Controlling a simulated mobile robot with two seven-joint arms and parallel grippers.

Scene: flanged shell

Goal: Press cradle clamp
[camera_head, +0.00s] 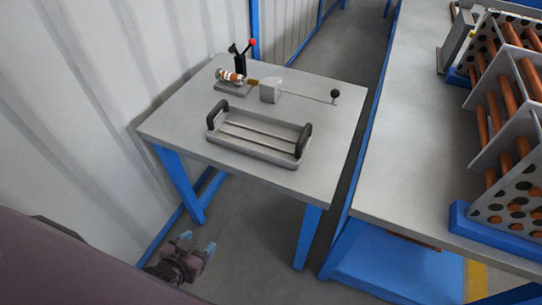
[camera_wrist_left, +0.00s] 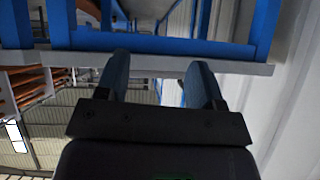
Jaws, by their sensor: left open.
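The cradle clamp (camera_head: 239,60) stands at the back left of the grey table, with a dark upright lever that ends in a red knob. A small cylindrical piece (camera_head: 230,76) with orange and white bands lies at its cradle; I cannot tell whether the clamp is closed on it. My left gripper (camera_head: 197,245) is low in front of the table, below the tabletop and well apart from the clamp. Its two blue-tipped fingers are apart, with nothing between them; it also shows in the left wrist view (camera_wrist_left: 160,82). My right gripper is not in view.
A grey tray (camera_head: 262,150) with black handles sits at the table's front. A metal block (camera_head: 270,91) with a long rod and black ball knob (camera_head: 335,93) stands right of the clamp. A larger bench (camera_head: 410,150) with perforated tube racks is at right; a corrugated wall (camera_head: 70,110) is at left.

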